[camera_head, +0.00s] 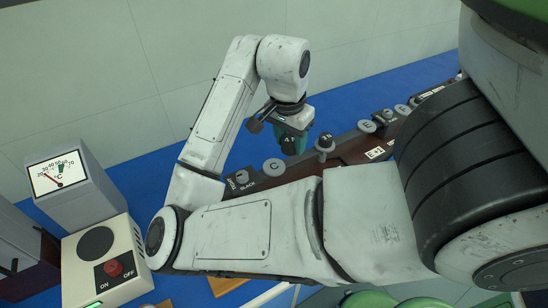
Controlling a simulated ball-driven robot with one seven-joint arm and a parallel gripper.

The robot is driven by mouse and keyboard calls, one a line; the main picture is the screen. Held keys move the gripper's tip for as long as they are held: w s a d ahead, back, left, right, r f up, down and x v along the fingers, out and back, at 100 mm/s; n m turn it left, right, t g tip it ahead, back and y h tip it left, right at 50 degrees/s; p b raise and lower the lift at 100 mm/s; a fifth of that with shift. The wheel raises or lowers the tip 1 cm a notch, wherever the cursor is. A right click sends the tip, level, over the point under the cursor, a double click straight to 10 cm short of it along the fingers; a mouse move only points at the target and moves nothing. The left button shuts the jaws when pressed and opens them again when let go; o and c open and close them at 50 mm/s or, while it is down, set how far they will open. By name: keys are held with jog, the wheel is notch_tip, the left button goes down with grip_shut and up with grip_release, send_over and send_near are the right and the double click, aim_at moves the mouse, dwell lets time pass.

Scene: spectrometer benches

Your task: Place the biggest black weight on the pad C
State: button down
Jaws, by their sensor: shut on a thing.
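My gripper (290,132) hangs from the raised arm in the middle of the view, behind and a little to the right of pad C. It is shut on a small dark weight (289,147), which is mostly hidden by the teal fingers; its size cannot be judged. Pad C (273,167) is a round grey disc marked C on the dark rail, and its top looks bare.
The dark rail (345,150) carries grey discs E (366,126) and F (402,109) to the right, and a disc beside a BLACK label (240,181) at the left. A dial gauge (62,182) and a switch box (105,262) stand left. My arm hides the front.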

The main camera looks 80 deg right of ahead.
send_over(275, 165)
jog(key=f, duration=0.5)
jog(key=shift+s+a+f, duration=0.1)
jog(key=shift+a, duration=0.2)
jog(key=shift+w+f, duration=0.2)
jog(key=shift+f, duration=1.55)
jog(key=shift+f, duration=0.2)
jog(key=c, duration=0.5)
grip_release()
jog(key=r, duration=0.4)
jog(key=a+r, duration=0.1)
jog(key=r, duration=0.7)
jog(key=shift+w+a+r, duration=0.15)
jog(key=shift+w+a, duration=0.1)
jog(key=shift+w, duration=0.15)
